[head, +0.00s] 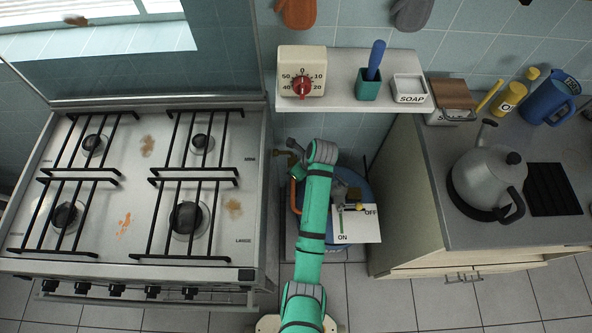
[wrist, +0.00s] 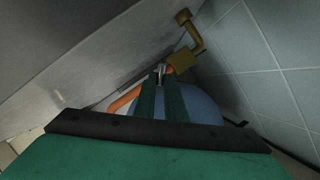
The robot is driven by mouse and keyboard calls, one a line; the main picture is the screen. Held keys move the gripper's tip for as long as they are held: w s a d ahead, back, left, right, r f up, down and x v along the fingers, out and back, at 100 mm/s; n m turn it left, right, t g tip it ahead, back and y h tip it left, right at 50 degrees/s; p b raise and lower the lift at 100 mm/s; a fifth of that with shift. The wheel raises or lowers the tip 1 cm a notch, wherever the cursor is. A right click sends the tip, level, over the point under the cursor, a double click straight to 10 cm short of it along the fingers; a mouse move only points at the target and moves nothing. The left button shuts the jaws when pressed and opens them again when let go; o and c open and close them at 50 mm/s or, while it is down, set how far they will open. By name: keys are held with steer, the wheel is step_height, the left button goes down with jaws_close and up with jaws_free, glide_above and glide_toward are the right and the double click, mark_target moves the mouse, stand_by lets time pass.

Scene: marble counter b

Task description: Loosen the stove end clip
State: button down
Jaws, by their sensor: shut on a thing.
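The clip (wrist: 161,71) is a small silvery piece between my fingertips in the wrist view, at the end of the orange hose (wrist: 124,101) beside the brass pipe fitting (wrist: 183,60). My gripper (wrist: 161,80) is shut on it. In the head view my arm reaches down into the gap right of the stove (head: 250,215). The brass fitting (head: 281,153) and a bit of the orange hose (head: 293,190) show left of my arm. The clip is hidden there, and its exact shape is too small to tell.
A blue gas cylinder (head: 367,190) stands on the floor in the gap, with an ON/OFF card (head: 367,228) in front. A shelf (head: 335,104) with timer, brush pot and soap dish overhangs behind. The stove side and the right counter (head: 425,210) bound the gap.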

steer(key=shift+w+a+n+g+h, duration=0.1)
steer(key=shift+w+n+g+h, duration=0.7)
steer(key=shift+n, duration=2.85)
steer(key=shift+w+a+n+g+y, duration=0.2)
steer(key=shift+n+g, duration=1.35)
steer(key=shift+n, duration=2.05)
steer(key=shift+w+d+n+g+h, duration=0.15)
steer(key=shift+w+n+g, duration=0.65)
steer(key=shift+n, duration=2.85)
steer(key=shift+s+a+g, duration=0.15)
steer(key=shift+s+g, duration=0.2)
steer(key=c, duration=1.8)
jaws_free()
